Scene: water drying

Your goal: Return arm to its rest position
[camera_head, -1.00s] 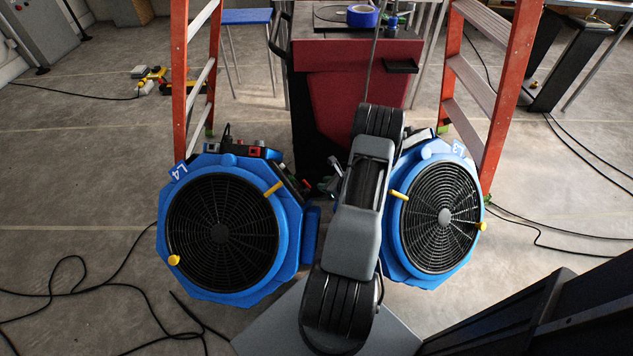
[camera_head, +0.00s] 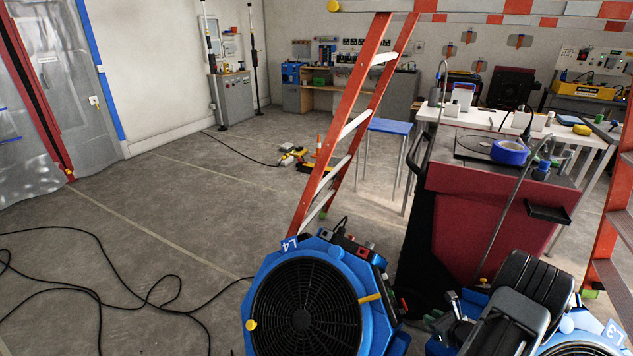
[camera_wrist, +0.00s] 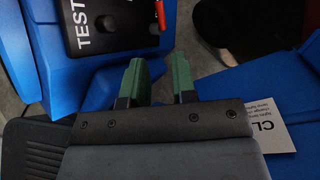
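My arm (camera_head: 520,300) shows at the lower right of the head view, folded over the area between two blue fans. My gripper (camera_wrist: 159,75) shows in the wrist view with two green-tipped fingers apart and nothing visible between them. Its fingertips are close to blue fan housing (camera_wrist: 85,75), which carries a dark panel marked "TEST" (camera_wrist: 105,25). I cannot tell whether they touch it. In the head view the gripper is small and partly hidden by the arm.
Blue fan L4 (camera_head: 308,308) stands at bottom centre; fan L3 (camera_head: 590,340) is partly cut off at lower right. A red cart (camera_head: 490,205) stands behind them. Orange ladders (camera_head: 345,130) flank it. Black cables (camera_head: 110,290) lie on the left floor, which is otherwise largely open.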

